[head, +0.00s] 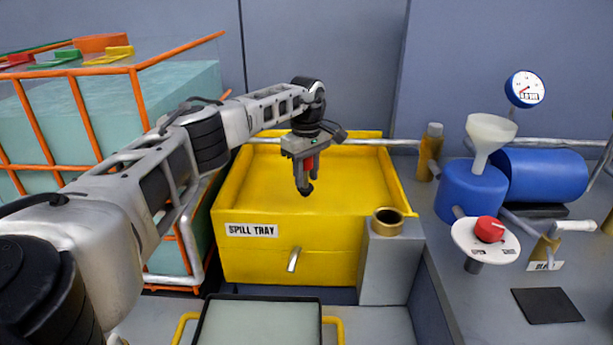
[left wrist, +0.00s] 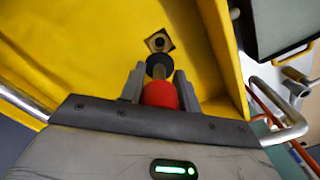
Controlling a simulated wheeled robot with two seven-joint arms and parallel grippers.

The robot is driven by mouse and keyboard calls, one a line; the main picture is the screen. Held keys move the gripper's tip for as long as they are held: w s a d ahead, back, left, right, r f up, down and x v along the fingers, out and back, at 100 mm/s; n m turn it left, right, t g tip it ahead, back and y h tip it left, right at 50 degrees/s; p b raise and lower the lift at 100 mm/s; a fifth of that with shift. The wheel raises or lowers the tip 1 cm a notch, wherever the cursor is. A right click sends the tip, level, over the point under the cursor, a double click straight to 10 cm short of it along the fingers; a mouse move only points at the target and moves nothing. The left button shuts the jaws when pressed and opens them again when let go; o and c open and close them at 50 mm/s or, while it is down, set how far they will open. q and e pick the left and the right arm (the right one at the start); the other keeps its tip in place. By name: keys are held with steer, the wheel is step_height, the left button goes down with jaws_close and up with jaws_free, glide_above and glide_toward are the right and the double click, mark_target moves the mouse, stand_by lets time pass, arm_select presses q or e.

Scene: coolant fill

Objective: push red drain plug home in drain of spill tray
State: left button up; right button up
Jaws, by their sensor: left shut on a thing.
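The yellow spill tray (head: 245,205) stands in the middle of the head view, with a "SPILL TRAY" label on its front. My left gripper (head: 305,180) points down over the tray floor and is shut on the red drain plug (head: 309,164). In the left wrist view the red plug (left wrist: 160,94) sits between the fingers of the gripper (left wrist: 159,82), with a dark round tip beyond it. The drain (left wrist: 159,42) shows as a dark hole in a small square plate on the tray floor, just beyond the plug tip. The plug appears apart from the drain. My right gripper is not in view.
A grey post with a brass ring (head: 387,220) stands at the tray's right front corner. A blue tank with a white funnel (head: 490,135) and a red knob (head: 489,229) are on the right. An orange-framed crate (head: 140,95) is at left. A flat tray (head: 258,322) lies in front.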

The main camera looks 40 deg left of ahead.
mark_target(307, 187)
arm_select(q)
steer(key=shift+d+r+p, duration=0.15)
steer(key=shift+r+p, duration=0.05)
steer(key=shift+p, duration=0.35)
steer(key=shift+f+b, duration=0.5)
steer(key=shift+f, duration=0.2)
steer(key=shift+f+b, duration=0.4)
steer(key=shift+f, duration=0.4)
step_height(307, 187, down, 2)
steer(key=shift+f+b, duration=0.2)
steer(key=shift+b, duration=0.55)
steer(key=shift+f, duration=0.4)
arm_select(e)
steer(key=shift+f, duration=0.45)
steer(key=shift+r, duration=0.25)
